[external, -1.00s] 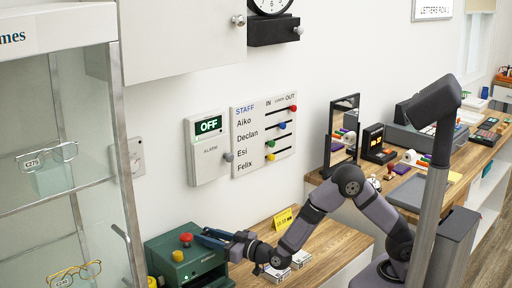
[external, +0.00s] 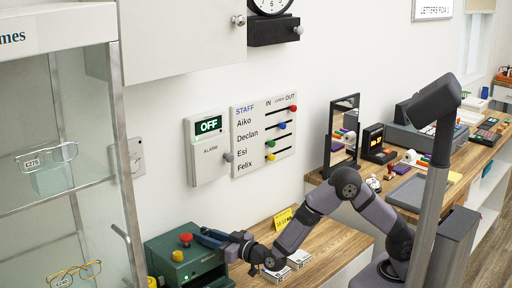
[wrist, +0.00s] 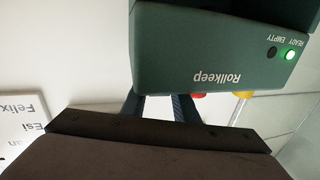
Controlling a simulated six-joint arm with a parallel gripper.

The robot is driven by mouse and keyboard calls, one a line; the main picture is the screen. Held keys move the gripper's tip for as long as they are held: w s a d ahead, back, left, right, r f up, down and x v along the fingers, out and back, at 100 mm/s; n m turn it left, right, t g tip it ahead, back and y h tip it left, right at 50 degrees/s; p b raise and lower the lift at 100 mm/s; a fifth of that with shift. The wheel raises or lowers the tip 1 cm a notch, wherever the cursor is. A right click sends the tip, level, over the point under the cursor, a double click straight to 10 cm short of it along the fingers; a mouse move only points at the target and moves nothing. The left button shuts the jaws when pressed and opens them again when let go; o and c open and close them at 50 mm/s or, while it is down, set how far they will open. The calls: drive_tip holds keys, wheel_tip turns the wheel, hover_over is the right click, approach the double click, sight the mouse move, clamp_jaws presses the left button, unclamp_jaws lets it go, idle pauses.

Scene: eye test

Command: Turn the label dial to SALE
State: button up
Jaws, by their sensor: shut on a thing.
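A green box (external: 190,262) marked Rollkeep stands at the left end of the wooden counter in the external view. The box also fills the upper right of the wrist view (wrist: 210,55), upside down, with its READY lamp lit green. My gripper (external: 204,237) reaches over the top of the box, beside a red knob (external: 186,238). Its blue fingers (wrist: 158,106) pass behind the box's edge in the wrist view. It is shut on what seems to be the label dial, which the fingers and box hide. I cannot read any dial setting or SALE mark.
A glass display case (external: 65,140) stands close to the left of the box. A yellow tag (external: 284,219) and small white stacks (external: 277,273) lie on the counter (external: 335,240). The alarm panel (external: 208,150) and staff board (external: 264,134) hang on the wall above.

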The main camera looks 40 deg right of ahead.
drive_tip(key=m+h, duration=0.3)
drive_tip(key=h, duration=0.2)
drive_tip(key=shift+a+t+p, duration=0.1)
drive_tip(key=shift+t+p, duration=0.2)
drive_tip(key=shift+p, duration=0.1)
drive_tip(key=shift+m+g+h, duration=0.6)
drive_tip(key=shift+m+h, duration=1.5)
drive_tip(key=shift+h, duration=1.1)
drive_tip(key=o, duration=0.7)
drive_tip(key=shift+o, duration=0.2)
drive_tip(key=b+v, duration=0.1)
drive_tip(key=v, duration=0.6)
drive_tip(key=shift+s+b, duration=0.15)
drive_tip(key=shift+b, duration=0.15)
